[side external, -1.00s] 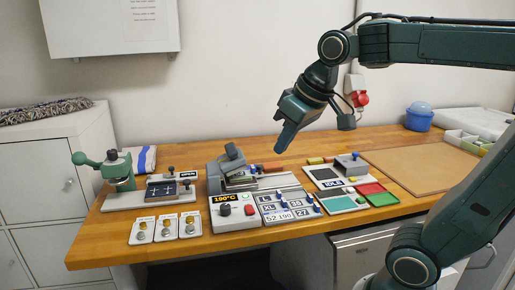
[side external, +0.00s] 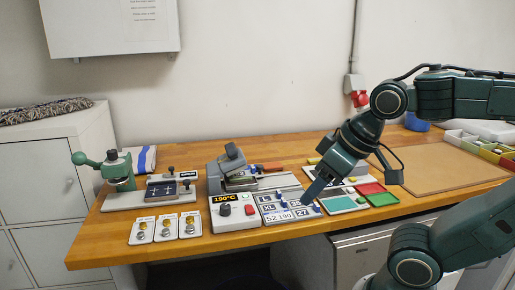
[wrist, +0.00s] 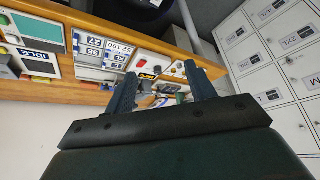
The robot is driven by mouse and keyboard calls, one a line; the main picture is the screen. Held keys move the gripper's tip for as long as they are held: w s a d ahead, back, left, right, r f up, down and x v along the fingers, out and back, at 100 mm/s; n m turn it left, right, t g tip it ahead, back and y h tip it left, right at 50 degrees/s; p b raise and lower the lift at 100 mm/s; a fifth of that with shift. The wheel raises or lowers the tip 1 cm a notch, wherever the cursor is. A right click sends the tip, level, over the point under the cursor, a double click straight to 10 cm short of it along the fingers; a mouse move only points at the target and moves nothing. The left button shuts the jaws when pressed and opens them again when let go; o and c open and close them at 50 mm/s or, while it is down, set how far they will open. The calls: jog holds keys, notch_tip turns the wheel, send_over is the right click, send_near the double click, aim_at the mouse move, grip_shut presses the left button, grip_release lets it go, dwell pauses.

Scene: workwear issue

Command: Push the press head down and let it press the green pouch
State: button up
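The grey press (side external: 234,195) stands mid-bench with a "190°C" display. Its press head (side external: 233,158) is raised and tilted above the base.
The number panel (side external: 285,214) adjoins the press. A green hand press (side external: 117,172) and several small tag plates (side external: 166,228) are at the left. A brown board (side external: 425,172) covers the right end.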

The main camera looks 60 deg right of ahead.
jog(key=w+d+f+m+h, duration=0.1)
jog(key=w+d+m+h, duration=0.25)
jog(key=w, duration=0.45)
jog(key=w+d+m+h, duration=0.2)
jog(key=w+d, duration=0.2)
jog(key=w, duration=0.5)
jog(key=t+h, duration=0.3)
jog(key=h, duration=0.2)
send_near(230, 149)
jog(key=shift+v, duration=1.85)
jog(key=shift+w+r+m, duration=0.1)
jog(key=shift+w+m, duration=0.1)
jog(key=shift+m, duration=0.05)
jog(key=x, duration=1.3)
jog(key=shift+d, duration=0.35)
